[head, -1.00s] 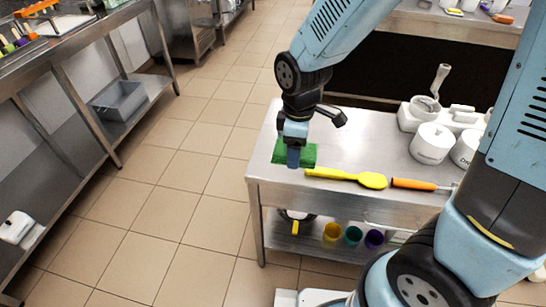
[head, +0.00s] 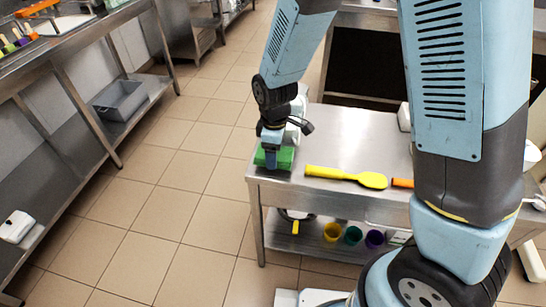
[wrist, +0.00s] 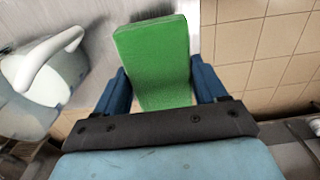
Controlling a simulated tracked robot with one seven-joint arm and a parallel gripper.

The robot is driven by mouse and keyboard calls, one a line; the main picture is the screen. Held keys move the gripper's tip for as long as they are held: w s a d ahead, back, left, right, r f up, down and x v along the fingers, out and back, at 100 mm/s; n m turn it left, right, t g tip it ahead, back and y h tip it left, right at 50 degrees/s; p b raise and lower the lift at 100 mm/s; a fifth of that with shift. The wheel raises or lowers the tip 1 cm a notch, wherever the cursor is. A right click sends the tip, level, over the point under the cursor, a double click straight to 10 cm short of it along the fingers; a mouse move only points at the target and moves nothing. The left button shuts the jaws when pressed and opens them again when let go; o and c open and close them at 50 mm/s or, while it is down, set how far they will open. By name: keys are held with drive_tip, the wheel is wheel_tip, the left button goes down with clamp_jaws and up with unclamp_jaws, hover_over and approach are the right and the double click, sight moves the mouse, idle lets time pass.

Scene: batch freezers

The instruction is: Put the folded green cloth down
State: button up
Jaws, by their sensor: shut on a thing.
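The folded green cloth (head: 285,157) is at the left end of the steel table (head: 345,150), near its front left corner. My gripper (head: 271,160) is shut on it from above. In the wrist view the cloth (wrist: 155,60) sits between the two blue fingers of my gripper (wrist: 160,90). The cloth looks like a thick flat pad there. I cannot tell whether its underside touches the table top. My arm hides part of the cloth in the head view.
A yellow spatula (head: 345,177) lies right of the cloth along the table's front. An orange handle (head: 402,183) shows beside it, partly behind my arm. Coloured cups, one of them yellow (head: 332,231), stand on the lower shelf. The table top behind the spatula is clear.

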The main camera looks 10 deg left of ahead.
drive_tip(key=shift+f, duration=1.2)
drive_tip(key=o, duration=1.2)
